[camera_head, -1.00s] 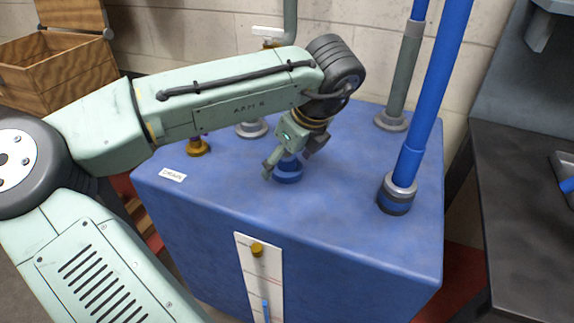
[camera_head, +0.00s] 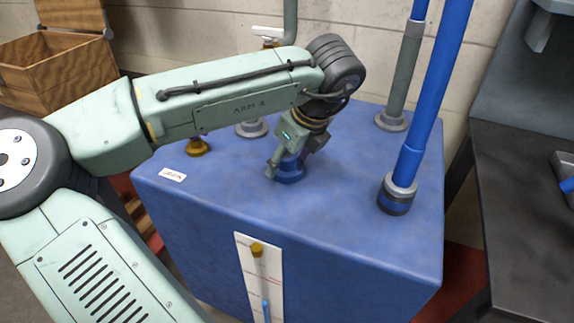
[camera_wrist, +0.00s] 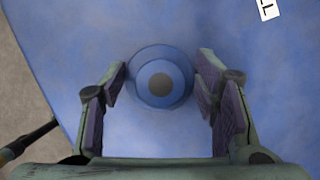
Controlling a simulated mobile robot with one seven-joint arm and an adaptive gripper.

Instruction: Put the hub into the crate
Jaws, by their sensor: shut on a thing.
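The hub (camera_head: 289,172) is a round blue piece on the blue top of the large block-shaped tank. In the wrist view the hub (camera_wrist: 160,84) shows from above as blue rings around a dark centre. My gripper (camera_head: 290,163) is low over the tank top, with its fingers on either side of the hub, shut on it. The fingers (camera_wrist: 161,82) partly frame the hub in the wrist view. The hub appears to rest on the tank top. The wooden crate (camera_head: 75,78) stands on the far left behind my arm, and its lid is up.
The blue tank (camera_head: 340,235) carries a thick blue pipe (camera_head: 430,105) on the right, a grey pipe (camera_head: 402,80) behind it, and a brass fitting (camera_head: 197,147) on the left. A dark bench (camera_head: 525,220) stands at the right. A wall is behind.

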